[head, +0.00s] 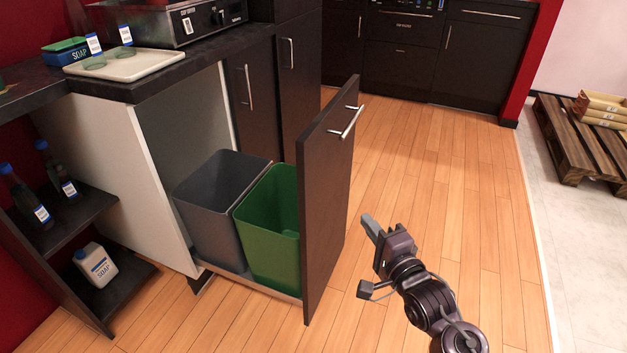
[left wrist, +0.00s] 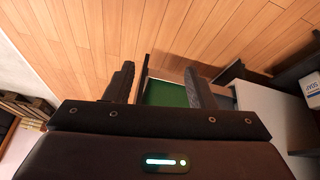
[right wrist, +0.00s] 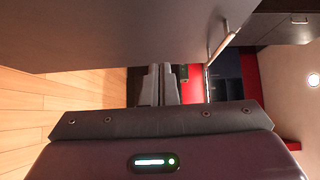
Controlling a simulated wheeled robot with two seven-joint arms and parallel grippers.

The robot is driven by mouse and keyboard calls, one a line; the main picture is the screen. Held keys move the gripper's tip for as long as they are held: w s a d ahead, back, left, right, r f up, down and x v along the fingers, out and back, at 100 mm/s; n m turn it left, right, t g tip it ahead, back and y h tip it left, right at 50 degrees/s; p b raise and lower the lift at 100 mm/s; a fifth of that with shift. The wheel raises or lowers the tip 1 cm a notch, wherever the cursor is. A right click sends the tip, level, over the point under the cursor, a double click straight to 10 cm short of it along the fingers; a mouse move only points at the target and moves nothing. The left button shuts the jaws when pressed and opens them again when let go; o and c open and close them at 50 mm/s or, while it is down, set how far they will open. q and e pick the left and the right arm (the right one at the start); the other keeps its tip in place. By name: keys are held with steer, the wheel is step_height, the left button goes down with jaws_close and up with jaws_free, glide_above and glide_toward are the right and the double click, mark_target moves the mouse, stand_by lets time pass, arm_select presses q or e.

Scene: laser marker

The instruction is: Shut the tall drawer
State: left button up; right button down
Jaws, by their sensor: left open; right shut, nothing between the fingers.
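The tall drawer stands pulled out from the counter, with its dark front panel (head: 328,200) upright and a silver bar handle (head: 346,122) near its top. A grey bin (head: 215,205) and a green bin (head: 268,235) sit inside it. My right gripper (head: 370,228) is shut and empty, to the right of the panel's outer face and apart from it in the head view. The panel (right wrist: 120,30) and handle (right wrist: 222,45) also show in the right wrist view. My left gripper (left wrist: 160,85) is open and empty; its wrist view shows the green bin (left wrist: 168,93) beyond the fingers. It is not in the head view.
The counter (head: 150,85) holds a white tray (head: 125,66), cups and a grey machine (head: 170,22). A low shelf (head: 75,225) with bottles stands at the left. Wooden floor (head: 430,190) is clear to the right, and a pallet (head: 570,150) lies at the far right.

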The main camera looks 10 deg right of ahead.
steer(key=w, duration=0.1)
steer(key=b, duration=0.2)
glide_toward(323, 179)
steer(key=w+d, duration=0.2)
steer(key=w, duration=0.1)
steer(key=w+a, duration=0.1)
steer(key=w+a+b, duration=0.1)
steer(key=shift+w+a+f, duration=0.25)
steer(key=shift+w, duration=0.05)
arm_select(q)
steer(key=w+d+r+t+h, duration=0.2)
steer(key=w+d+r+t, duration=0.2)
steer(key=w+r+t, duration=0.1)
steer(key=shift+w+r+t+h, duration=0.3)
steer(key=shift+w+r, duration=0.3)
steer(key=shift+w, duration=0.45)
arm_select(e)
steer(key=shift+w+a, duration=0.1)
steer(key=shift+a, duration=0.15)
arm_select(q)
steer(key=shift+s+a+f, duration=0.1)
steer(key=shift+a, duration=0.05)
arm_select(e)
steer(key=shift+w, duration=0.1)
